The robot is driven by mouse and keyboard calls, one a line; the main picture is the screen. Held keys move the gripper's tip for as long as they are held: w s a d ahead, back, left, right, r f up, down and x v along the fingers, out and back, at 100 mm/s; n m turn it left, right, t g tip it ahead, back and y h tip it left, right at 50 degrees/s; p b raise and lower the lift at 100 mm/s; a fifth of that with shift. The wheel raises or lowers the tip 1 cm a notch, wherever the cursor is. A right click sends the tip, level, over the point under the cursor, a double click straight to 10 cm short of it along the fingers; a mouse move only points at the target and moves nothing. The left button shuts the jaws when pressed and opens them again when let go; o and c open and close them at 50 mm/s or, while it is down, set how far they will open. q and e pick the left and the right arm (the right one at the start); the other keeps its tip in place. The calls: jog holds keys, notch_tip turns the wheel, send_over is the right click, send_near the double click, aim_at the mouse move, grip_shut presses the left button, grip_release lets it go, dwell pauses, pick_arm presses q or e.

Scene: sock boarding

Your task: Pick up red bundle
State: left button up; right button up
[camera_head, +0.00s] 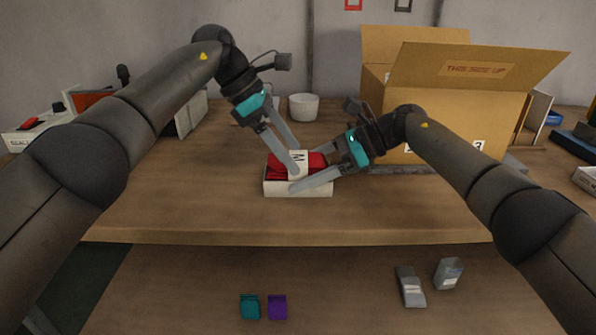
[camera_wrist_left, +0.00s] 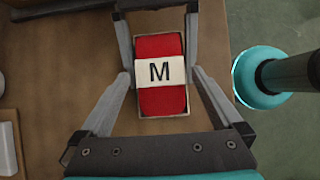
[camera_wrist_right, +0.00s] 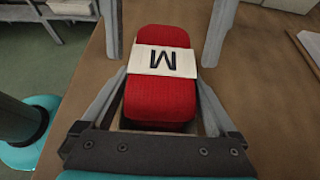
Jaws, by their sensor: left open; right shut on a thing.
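The red bundle (camera_head: 312,160) is folded cloth with a white band marked M. It sits in a small open white box (camera_head: 297,188) on the table, its top standing above the rim. The bundle shows from above in the left wrist view (camera_wrist_left: 160,101) and in the right wrist view (camera_wrist_right: 160,99). My left gripper (camera_head: 295,163) is open, its fingers spread over the bundle from the far left. My right gripper (camera_head: 312,174) is shut across the box from the right, with its fingers appearing to lie along the outer walls. Exact finger contact is partly hidden.
A large open cardboard box (camera_head: 460,110) stands at the back right. A white bowl (camera_head: 304,107) stands behind the grippers. The table's front edge is clear. Teal (camera_head: 250,307) and purple (camera_head: 278,307) items and two grey ones lie on the lower surface.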

pick_arm(q)
jog(key=shift+x, duration=0.85)
jog(key=c, duration=1.4)
